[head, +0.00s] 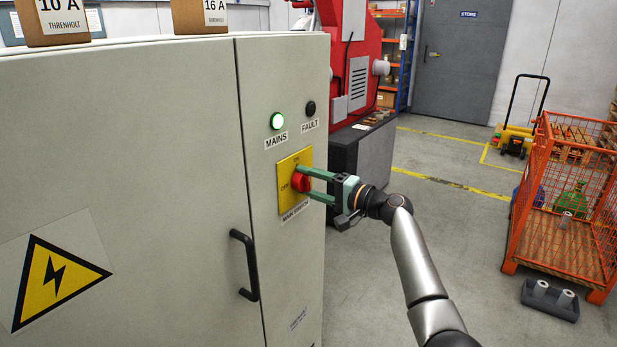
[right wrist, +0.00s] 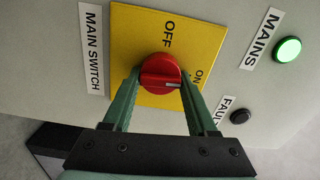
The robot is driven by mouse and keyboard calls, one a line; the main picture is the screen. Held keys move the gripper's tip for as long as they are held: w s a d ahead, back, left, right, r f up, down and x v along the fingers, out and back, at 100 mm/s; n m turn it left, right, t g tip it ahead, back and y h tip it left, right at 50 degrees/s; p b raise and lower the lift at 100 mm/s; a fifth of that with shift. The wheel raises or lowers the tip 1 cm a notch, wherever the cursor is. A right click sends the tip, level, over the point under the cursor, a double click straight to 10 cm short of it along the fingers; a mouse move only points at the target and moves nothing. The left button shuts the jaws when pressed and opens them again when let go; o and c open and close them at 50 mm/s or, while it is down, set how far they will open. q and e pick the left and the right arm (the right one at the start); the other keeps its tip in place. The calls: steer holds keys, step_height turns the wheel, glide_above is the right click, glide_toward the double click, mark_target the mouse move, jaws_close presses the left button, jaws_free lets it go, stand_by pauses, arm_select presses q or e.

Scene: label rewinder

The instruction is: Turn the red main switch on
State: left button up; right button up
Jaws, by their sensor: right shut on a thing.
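The red main switch (head: 300,183) is a round knob with a raised grip bar on a yellow plate (head: 285,205) on the grey cabinet's front. It also shows in the right wrist view (right wrist: 160,70), where the white mark on its bar points right, to the side of the plate lettered ON. OFF stands at the top of the plate in that view. My right gripper (head: 303,182) is shut on the knob, one green finger on each side. The green MAINS lamp (head: 277,121) is lit. The FAULT lamp (head: 309,107) is dark. My left gripper is not in view.
A black door handle (head: 246,264) sticks out of the cabinet at lower left of the switch. Two cartons (head: 52,22) stand on top. A red machine (head: 345,50) stands behind.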

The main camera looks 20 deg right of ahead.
steer(key=shift+m, duration=0.6)
steer(key=shift+f, duration=0.1)
steer(key=o, duration=1.4)
steer(key=shift+c, duration=0.2)
steer(key=b+v, duration=0.1)
steer(key=v, duration=1.1)
steer(key=shift+s+d, duration=0.2)
